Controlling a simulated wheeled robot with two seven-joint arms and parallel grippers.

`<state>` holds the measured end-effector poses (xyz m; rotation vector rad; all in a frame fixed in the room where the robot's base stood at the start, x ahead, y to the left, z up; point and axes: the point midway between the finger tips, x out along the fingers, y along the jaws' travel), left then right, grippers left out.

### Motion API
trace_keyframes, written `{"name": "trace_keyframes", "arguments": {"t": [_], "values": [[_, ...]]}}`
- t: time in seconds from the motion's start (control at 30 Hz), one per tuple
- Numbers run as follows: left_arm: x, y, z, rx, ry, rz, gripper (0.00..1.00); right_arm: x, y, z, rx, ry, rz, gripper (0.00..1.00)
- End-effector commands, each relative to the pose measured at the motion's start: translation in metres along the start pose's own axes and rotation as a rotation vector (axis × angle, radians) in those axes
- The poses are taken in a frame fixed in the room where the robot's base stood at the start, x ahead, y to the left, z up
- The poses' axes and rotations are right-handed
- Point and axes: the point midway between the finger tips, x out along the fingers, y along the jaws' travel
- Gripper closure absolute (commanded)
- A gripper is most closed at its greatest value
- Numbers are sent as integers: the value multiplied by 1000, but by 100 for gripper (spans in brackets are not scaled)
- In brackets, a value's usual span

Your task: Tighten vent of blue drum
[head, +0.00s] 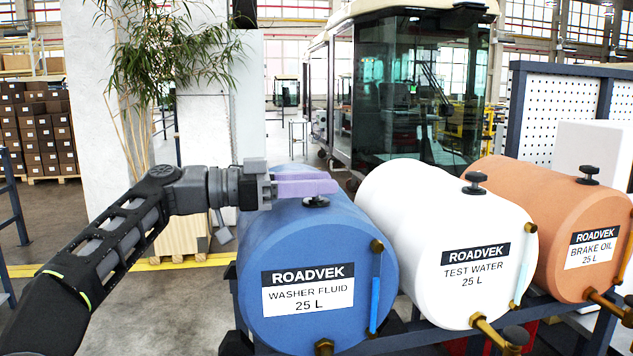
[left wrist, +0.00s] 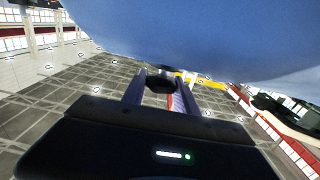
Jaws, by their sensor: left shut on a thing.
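The blue drum (head: 300,240) labelled ROADVEK WASHER FLUID 25 L lies on its side at the left of a row of three. Its black vent knob (head: 316,202) is on top, partly hidden by my gripper fingers. My left gripper (head: 322,186) reaches in level from the left, with its pale purple fingers at the vent. In the left wrist view the dark vent (left wrist: 159,84) sits between the fingertips of my left gripper (left wrist: 158,80), below the blue drum surface (left wrist: 190,35). The left gripper is shut on the vent. My right gripper is not in view.
A white drum (head: 430,220) of test water and an orange drum (head: 540,215) of brake oil stand close on the right, each with a black top knob. A dark rack (head: 430,335) carries the drums. A plant (head: 165,50) and white pillar are behind my left arm.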

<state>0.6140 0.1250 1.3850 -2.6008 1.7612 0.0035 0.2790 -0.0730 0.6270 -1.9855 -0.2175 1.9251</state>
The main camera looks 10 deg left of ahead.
Motion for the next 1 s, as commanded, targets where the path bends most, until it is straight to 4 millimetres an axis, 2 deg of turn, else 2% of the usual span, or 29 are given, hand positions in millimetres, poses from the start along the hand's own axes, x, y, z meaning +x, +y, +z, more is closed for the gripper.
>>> {"name": "trace_keyframes", "arguments": {"t": [0.1, 0.13, 0.37, 0.73, 0.87, 1.0], "values": [[0, 0, -2, 1, 4, -2, 100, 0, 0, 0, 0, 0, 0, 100], [0, 0, -2, 2, 4, -2, 62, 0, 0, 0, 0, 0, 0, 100], [0, 0, -1, 1, 3, -2, 43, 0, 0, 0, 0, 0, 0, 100], [-6, 0, 0, 1, 2, -2, 43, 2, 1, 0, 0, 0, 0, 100], [-21, -1, 1, 2, 3, -5, 43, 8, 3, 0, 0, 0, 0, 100], [-44, -1, 1, 2, 4, -6, 43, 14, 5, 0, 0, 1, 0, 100]]}}
